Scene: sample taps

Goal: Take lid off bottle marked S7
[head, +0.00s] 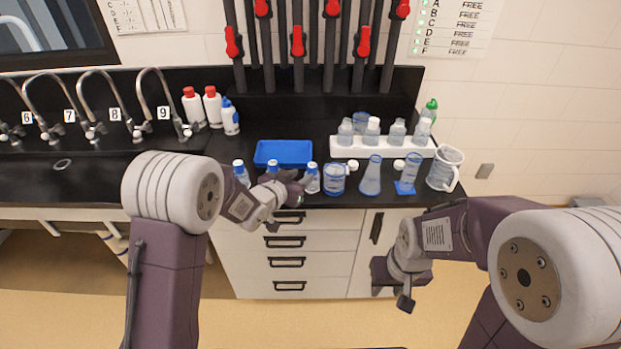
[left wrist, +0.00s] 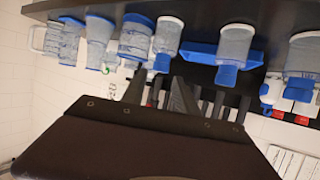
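Three clear bottles with blue lids stand near the counter's front edge: a left one (head: 240,173), a middle one (head: 272,167) and a right one (head: 312,180). I cannot read their markings, so I cannot tell which is S7. My left gripper (head: 297,186) is beside the right bottle, partly covering the space below the middle one. The left wrist view is upside down; there the right bottle (left wrist: 168,38) stands just beyond my spread fingers (left wrist: 160,88), its blue lid near the gap between them. My right gripper (head: 405,301) hangs low before the cabinet, away from the bottles; its fingers are unclear.
A blue tray (head: 284,152) lies behind the bottles. A beaker (head: 334,180), flask (head: 370,176), cylinder (head: 408,174) and jug (head: 445,168) stand to the right. A white rack (head: 350,149) holds several bottles behind them. Numbered taps line the sink at left.

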